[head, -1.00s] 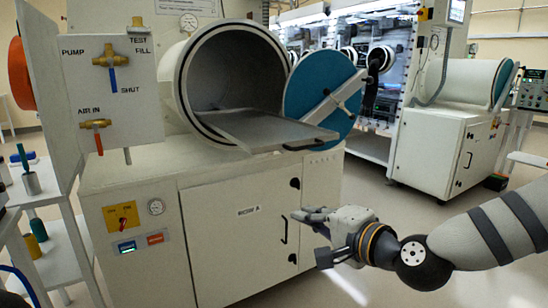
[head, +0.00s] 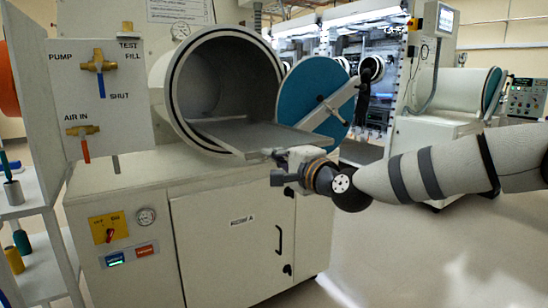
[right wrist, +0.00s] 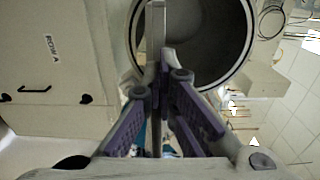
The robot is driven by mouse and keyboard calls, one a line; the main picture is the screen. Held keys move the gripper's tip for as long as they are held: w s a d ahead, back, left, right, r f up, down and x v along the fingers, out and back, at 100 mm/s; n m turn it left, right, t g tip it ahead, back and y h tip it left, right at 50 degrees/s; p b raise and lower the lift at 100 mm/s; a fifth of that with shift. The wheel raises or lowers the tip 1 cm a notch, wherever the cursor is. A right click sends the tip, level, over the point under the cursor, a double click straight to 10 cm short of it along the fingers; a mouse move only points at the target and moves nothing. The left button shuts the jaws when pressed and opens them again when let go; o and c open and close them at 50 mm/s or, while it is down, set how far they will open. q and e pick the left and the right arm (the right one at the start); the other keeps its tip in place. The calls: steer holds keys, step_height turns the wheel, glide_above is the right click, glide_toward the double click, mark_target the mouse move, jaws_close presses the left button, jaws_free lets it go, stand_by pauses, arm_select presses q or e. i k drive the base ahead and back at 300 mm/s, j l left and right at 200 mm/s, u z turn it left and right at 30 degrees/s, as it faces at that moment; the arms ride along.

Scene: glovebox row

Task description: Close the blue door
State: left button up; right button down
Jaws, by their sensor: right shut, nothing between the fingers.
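The blue door (head: 308,88) is a round disc with a grey bar across it. It stands open to the right of the round chamber mouth (head: 170,95). The tray (head: 250,137) sticks out of the chamber. My right gripper (head: 274,167) is shut and empty, just under the tray's front right corner and below the door. In the right wrist view its purple-padded fingers (right wrist: 165,75) lie close to the tray's edge (right wrist: 156,30); I cannot tell if they touch. My left gripper is not in view.
A white cabinet (head: 210,225) with a black handle stands below the chamber. A valve panel (head: 97,100) is at the left, beside a shelf with bottles. A second chamber (head: 465,92) is at the back right. The floor at right is clear.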

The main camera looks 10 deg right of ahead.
mark_target(296, 105)
steer(key=i+j, duration=0.25)
steer(key=i, duration=0.2)
steer(key=i+j, duration=0.2)
steer(key=i, duration=0.2)
steer(key=i+j, duration=0.25)
steer(key=i, duration=0.2)
steer(key=k+l, duration=0.1)
